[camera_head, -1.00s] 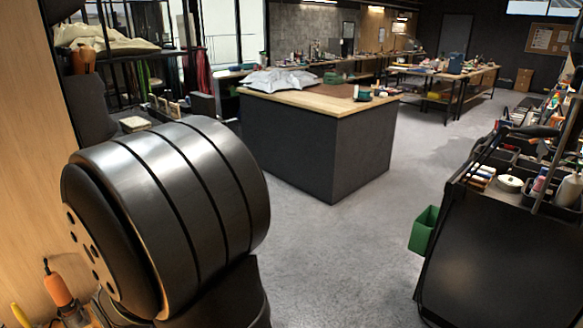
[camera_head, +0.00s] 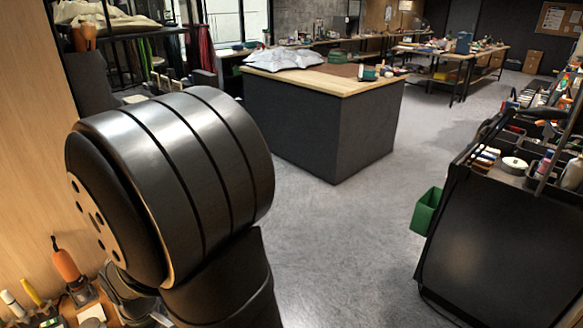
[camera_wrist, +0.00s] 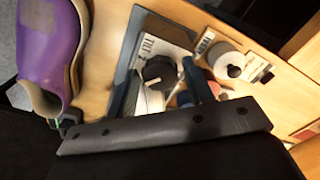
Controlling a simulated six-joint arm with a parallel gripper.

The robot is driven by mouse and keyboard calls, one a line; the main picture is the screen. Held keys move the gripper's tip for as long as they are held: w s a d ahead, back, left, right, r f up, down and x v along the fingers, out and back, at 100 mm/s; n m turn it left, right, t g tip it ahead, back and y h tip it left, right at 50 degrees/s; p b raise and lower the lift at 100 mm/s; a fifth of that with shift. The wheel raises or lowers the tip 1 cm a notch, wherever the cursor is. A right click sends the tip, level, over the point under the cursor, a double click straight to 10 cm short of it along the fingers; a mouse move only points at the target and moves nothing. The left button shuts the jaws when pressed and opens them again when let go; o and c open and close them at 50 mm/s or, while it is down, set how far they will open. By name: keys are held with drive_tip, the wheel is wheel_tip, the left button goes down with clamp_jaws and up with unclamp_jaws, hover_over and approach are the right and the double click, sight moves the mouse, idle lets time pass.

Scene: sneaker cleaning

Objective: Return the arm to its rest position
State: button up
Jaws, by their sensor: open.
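My arm (camera_head: 165,185) fills the lower left of the head view as a large dark cylindrical joint. My gripper does not show there. In the wrist view, my gripper (camera_wrist: 162,78) shows as a dark bar with two bluish fingers standing apart above it. It is open, and I see nothing held in it. A tray (camera_wrist: 135,35) with a printed sheet, a dark round item and small light items lies beyond the fingers.
An orange-handled tool (camera_head: 66,264) stands at the lower left, close to my arm. A dark island with a wooden top (camera_head: 335,84) stands mid-room. A dark cart (camera_head: 500,250) with bottles and a green bin (camera_head: 427,211) is at right. The grey floor (camera_head: 340,250) between is clear.

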drive_tip(key=m, duration=0.4)
drive_tip(key=shift+m, duration=0.4)
drive_tip(key=m, duration=0.5)
drive_tip(key=shift+m, duration=0.3)
drive_tip(key=m, duration=1)
drive_tip(key=shift+o, duration=0.2)
